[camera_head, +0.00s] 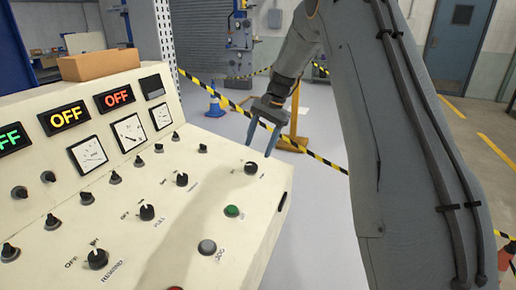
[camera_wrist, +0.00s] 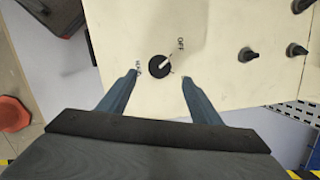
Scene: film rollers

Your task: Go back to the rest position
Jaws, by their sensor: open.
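My gripper (camera_head: 260,149) is open and empty at the right end of the cream control panel (camera_head: 225,185). Its two blue-grey fingers point down toward a black rotary knob (camera_head: 251,168) near the panel's far right corner. In the wrist view, the open fingers (camera_wrist: 160,77) lie on either side of this knob (camera_wrist: 159,66) in the picture, with clear gaps. The knob has a white pointer mark and an OFF label beside it. The fingers appear apart from the knob; the exact height above the panel is hard to tell.
The panel carries several other knobs, a green button (camera_head: 232,211), a grey JOG button (camera_head: 207,247), dial gauges and lit OFF signs (camera_head: 64,117). An orange-brown box (camera_head: 98,64) sits on top. Open floor lies right of the panel.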

